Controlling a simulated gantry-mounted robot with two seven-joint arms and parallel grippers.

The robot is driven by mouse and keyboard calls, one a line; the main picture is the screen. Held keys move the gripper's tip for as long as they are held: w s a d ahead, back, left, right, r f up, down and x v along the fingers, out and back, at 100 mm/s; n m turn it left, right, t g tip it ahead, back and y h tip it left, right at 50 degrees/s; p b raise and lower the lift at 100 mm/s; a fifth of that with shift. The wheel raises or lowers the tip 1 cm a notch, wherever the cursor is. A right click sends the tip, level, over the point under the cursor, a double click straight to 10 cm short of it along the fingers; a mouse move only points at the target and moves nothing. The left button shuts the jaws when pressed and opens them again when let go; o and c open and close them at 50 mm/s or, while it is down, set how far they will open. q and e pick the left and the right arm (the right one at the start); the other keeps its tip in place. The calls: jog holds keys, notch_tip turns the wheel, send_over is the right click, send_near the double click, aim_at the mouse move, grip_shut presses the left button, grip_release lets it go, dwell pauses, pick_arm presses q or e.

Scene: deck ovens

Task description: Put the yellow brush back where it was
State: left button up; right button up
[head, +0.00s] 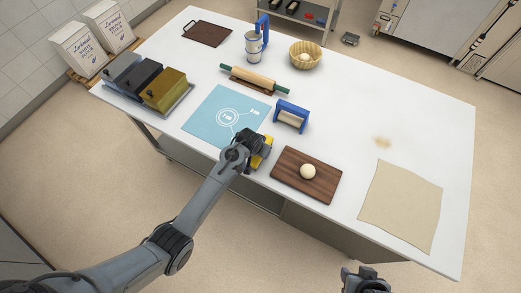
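A yellow object, likely the yellow brush (267,150), shows just right of my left gripper (255,147), at the right corner of the blue mat (208,108). My gripper and wrist hide most of it. I cannot tell whether the fingers are closed on it or whether it touches the table. My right gripper (365,280) is at the bottom edge, off the front of the table, far from the brush. Its fingers are too small and cut off to tell their state.
A dark wooden board (290,181) with a dough ball (308,171) lies right of my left gripper. A blue-framed tool (291,116) stands behind it, a rolling pin (254,80) farther back. Lidded bins (164,90) stand at left, a beige cloth (401,207) at right. The table's (410,122) right-middle is mostly clear.

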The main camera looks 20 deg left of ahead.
pick_arm(q)
jog(key=shift+f, duration=0.3)
jog(key=shift+f, duration=0.2)
jog(key=o, duration=1)
jog(key=shift+r, duration=0.15)
